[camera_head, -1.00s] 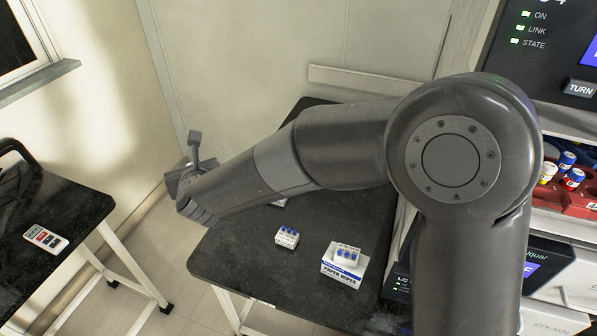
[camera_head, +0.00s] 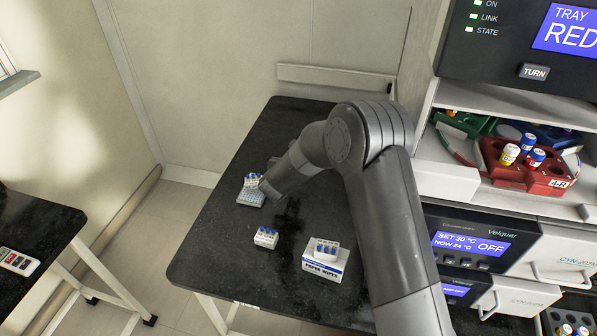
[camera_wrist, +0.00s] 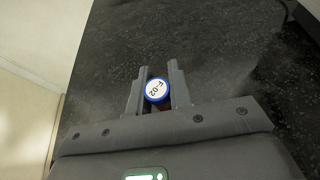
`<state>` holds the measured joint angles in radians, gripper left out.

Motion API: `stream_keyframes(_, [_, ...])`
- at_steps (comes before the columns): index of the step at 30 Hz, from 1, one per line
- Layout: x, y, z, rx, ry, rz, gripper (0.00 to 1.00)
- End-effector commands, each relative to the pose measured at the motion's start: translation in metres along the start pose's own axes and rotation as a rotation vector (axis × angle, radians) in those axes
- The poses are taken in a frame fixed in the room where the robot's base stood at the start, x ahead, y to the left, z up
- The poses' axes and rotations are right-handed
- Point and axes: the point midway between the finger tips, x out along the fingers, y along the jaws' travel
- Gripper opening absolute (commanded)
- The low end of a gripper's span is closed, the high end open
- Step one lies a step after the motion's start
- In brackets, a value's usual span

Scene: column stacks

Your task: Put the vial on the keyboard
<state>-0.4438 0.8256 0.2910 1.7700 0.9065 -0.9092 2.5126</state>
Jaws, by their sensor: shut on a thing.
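My gripper (camera_wrist: 158,88) is shut on a vial (camera_wrist: 157,91) in the wrist view, its two fingers on either side. The vial has a blue cap with a white top marked F-02. Its body is mostly hidden below the cap. In the head view my arm hides the fingers and the held vial. A small grey, grid-patterned slab (camera_head: 251,200) lies on the black table, left of my arm's end. It may be the keyboard, but it is too small to tell. A white rack of blue-capped vials (camera_head: 252,182) stands on its back part.
The black table (camera_head: 225,245) also bears another vial rack (camera_head: 266,238) and a paper wipes box (camera_head: 326,264) with a rack (camera_head: 327,249) on top. A red tray (camera_head: 525,170) with several vials sits in the instrument at right. The table's front left is clear.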

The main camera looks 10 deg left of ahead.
Motion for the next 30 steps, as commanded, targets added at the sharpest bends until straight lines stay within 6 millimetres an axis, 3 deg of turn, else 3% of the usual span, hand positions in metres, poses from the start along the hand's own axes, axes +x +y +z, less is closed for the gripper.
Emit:
stream_keyframes(18, [0.031, -0.002, -0.072, 0.001, 0.001, -0.005, 0.00])
stream_keyframes(30, [0.033, -0.002, -0.077, 0.002, 0.001, -0.004, 0.00])
